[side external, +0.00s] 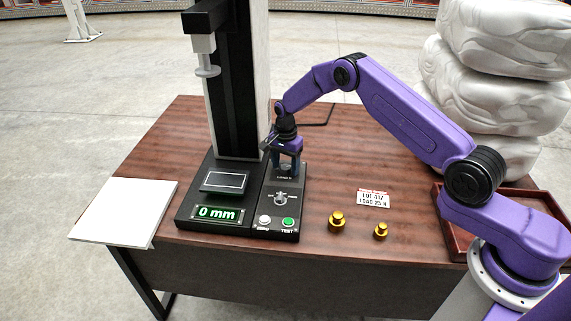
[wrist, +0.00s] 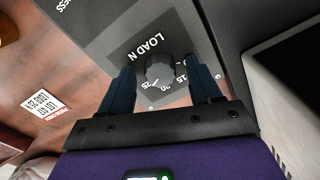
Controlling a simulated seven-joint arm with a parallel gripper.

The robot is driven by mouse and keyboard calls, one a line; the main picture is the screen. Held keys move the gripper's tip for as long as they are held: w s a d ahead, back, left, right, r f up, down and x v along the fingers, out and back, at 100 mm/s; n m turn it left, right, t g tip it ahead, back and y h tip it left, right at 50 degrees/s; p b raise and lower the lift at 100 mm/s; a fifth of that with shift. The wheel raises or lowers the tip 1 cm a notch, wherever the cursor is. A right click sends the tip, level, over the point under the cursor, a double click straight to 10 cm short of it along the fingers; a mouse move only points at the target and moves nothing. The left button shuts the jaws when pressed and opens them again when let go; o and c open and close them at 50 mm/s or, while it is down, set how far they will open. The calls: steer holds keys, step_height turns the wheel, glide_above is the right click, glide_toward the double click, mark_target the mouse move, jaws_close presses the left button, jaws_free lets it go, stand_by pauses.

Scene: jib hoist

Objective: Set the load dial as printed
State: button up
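The load dial (wrist: 160,72) is a round dark grey knob on a panel marked LOAD N, with numbers around it; 25, 20 and 15 are partly readable. I cannot tell which number it points at. My gripper (wrist: 163,70) is open, one blue finger on each side of the knob, with gaps between. In the side view my gripper (side external: 288,163) is low over the back of the control panel (side external: 262,208) and hides the load dial. A printed card (side external: 373,198) on the table reads LOT 017, LOAD 25 N; it also shows in the wrist view (wrist: 45,104).
The tester's display (side external: 219,213) reads 0 mm. In front are a second knob (side external: 281,199), a white button (side external: 264,219) and a green button (side external: 288,222). Two brass weights (side external: 337,222) stand to the right. White paper (side external: 125,211) lies left; a red-brown tray (side external: 450,229) stands right.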

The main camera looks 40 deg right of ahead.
mark_target(285, 167)
steer(key=shift+r, duration=0.1)
step_height(285, 167, up, 17)
stand_by(0.7)
steer(key=shift+r, duration=0.1)
